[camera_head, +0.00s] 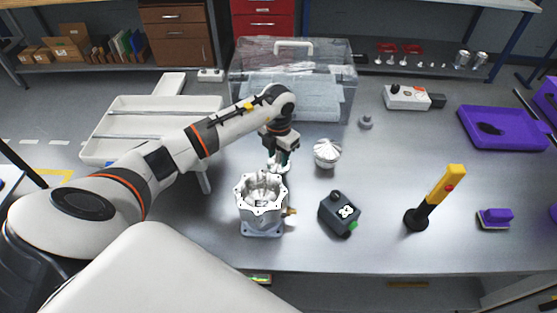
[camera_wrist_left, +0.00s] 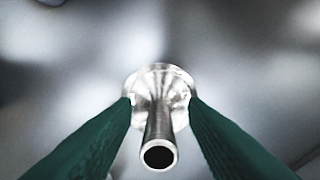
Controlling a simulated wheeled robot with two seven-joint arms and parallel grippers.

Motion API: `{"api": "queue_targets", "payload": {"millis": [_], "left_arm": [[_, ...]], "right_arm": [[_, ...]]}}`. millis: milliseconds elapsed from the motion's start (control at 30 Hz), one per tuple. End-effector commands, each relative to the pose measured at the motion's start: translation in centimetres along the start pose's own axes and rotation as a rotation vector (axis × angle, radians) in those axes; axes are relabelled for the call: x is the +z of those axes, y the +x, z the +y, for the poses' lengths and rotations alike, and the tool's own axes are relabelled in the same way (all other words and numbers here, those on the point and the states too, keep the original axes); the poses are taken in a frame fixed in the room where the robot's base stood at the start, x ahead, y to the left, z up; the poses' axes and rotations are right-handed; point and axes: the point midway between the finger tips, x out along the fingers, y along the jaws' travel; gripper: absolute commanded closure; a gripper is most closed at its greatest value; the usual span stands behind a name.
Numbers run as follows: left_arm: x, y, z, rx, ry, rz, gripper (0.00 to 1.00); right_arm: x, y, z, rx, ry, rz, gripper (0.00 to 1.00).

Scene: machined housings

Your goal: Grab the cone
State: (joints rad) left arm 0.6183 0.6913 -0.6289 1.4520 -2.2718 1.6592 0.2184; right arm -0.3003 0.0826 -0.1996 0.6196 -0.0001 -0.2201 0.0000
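A silver, ribbed, cone-like part (camera_head: 327,153) stands on the bench right of my left gripper (camera_head: 277,168) in the head view. That gripper points down just behind the machined housing (camera_head: 262,205), which partly hides its tips. In the left wrist view, a shiny metal part with a flange and a hollow stem (camera_wrist_left: 158,125) sits between the green fingers of my left gripper (camera_wrist_left: 160,100). The fingers stand apart on both sides of the stem, with gaps beside it; the tips overlap the flange edge. I cannot tell whether this is the cone. My right gripper is not in view.
A dark grey device (camera_head: 340,213) and a yellow-black post (camera_head: 436,197) stand right of the housing. A clear box (camera_head: 335,112) is behind, a white tray (camera_head: 105,128) at left, a purple tray (camera_head: 520,145) at right. The bench between cone and post is mostly clear.

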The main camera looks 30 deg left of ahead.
Motion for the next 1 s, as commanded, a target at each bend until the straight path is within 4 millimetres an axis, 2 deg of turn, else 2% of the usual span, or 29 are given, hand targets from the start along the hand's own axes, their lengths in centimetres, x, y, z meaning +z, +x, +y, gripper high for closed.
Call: {"api": "queue_targets", "payload": {"millis": [167, 400, 767, 867, 1000], "left_arm": [[0.0, 0.0, 0.0, 0.000, 0.000, 0.001, 0.61], [0.0, 0.0, 0.0, 0.000, 0.000, 0.001, 1.00], [-0.1, -0.5, 0.0, -0.001, 0.000, 0.004, 1.00], [-0.2, -1.7, -0.1, -0.002, 0.001, 0.007, 1.00], [-0.2, -4.5, -0.1, -0.003, 0.001, 0.008, 1.00]], "right_arm": [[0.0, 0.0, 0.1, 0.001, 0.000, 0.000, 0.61], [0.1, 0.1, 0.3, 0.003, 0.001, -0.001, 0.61], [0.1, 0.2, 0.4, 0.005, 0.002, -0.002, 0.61], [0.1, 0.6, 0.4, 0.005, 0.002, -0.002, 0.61], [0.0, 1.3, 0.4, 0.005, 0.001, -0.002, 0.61]]}}
